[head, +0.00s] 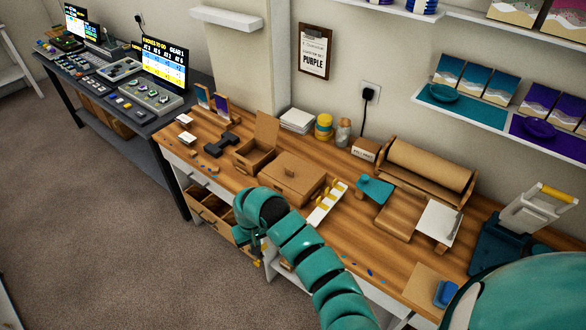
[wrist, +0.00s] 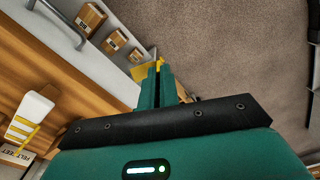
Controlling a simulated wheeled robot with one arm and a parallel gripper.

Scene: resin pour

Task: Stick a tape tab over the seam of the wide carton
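The wide carton (head: 283,184) seems to be the closed brown box on the wooden bench, with a small darker piece on its top; its seam is too small to make out. A white strip with yellow tabs (head: 318,213) lies just right of it; it also shows at the left of the wrist view (wrist: 20,129). My gripper (head: 257,258) is low in front of the bench edge, away from the carton. In the wrist view my gripper (wrist: 157,72) has its fingers close together on a yellow tab (wrist: 146,73), partly hidden by them. The carton is not recognisable in the wrist view.
An open carton (head: 254,159) with a raised flap stands left of the closed one. A teal item (head: 375,188) and a brown paper roll (head: 430,170) are to the right. The floor (head: 110,220) in front is clear.

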